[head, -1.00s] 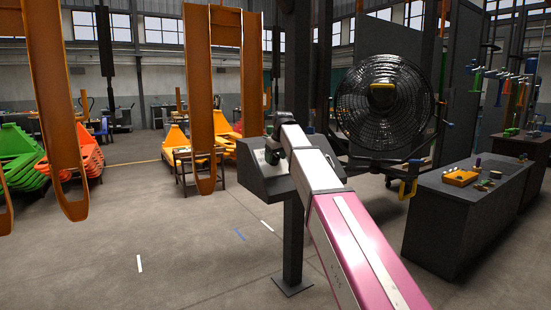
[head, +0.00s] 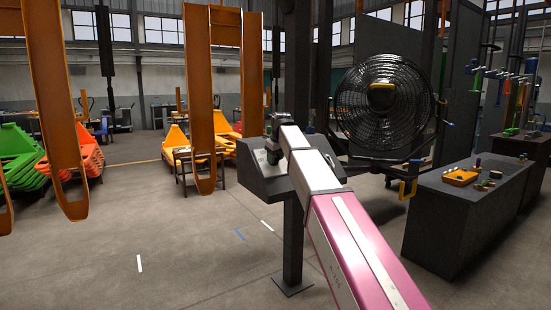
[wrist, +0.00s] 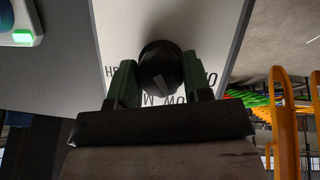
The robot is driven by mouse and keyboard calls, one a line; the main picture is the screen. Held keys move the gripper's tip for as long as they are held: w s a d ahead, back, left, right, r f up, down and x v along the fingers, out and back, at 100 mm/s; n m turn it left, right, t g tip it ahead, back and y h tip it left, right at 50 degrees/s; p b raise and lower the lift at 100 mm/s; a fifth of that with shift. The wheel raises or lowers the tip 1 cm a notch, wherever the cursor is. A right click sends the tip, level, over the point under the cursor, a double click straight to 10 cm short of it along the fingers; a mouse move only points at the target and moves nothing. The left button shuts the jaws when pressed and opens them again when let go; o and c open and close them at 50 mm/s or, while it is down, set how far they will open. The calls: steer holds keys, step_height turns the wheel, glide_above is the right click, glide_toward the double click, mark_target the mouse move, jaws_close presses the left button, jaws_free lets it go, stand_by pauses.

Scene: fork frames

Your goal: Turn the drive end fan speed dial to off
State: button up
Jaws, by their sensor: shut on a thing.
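A round black dial (wrist: 160,70) sits on a white label plate (wrist: 205,22) in the wrist view. Letters on the plate show partly around it, some hidden by my gripper. My gripper (wrist: 160,80) has one green finger on each side of the dial and is shut on it. A pale mark shows on the dial's near face. In the head view, my gripper (head: 272,152) is at the dark sloped control panel (head: 262,184) on a post; the dial there is hidden behind my gripper and arm. A large black fan (head: 384,105) stands behind to the right.
A white switch with a lit green button (wrist: 22,36) is on the panel at the upper left of the wrist view. A dark workbench (head: 465,210) with small items stands to the right. Orange forks (head: 205,110) hang at the left. The floor at front left is clear.

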steer(key=n, duration=0.2)
steer(key=n+t+h, duration=0.1)
steer(key=n, duration=0.1)
steer(key=shift+s+t, duration=0.15)
steer(key=shift+t, duration=0.15)
steer(key=shift+a+n+t+h, duration=0.1)
steer(key=shift+n+t+h, duration=0.35)
steer(key=shift+n, duration=1.25)
steer(key=shift+t, duration=0.25)
steer(key=o, duration=0.9)
steer(key=v, duration=1)
steer(key=shift+s+r, duration=0.25)
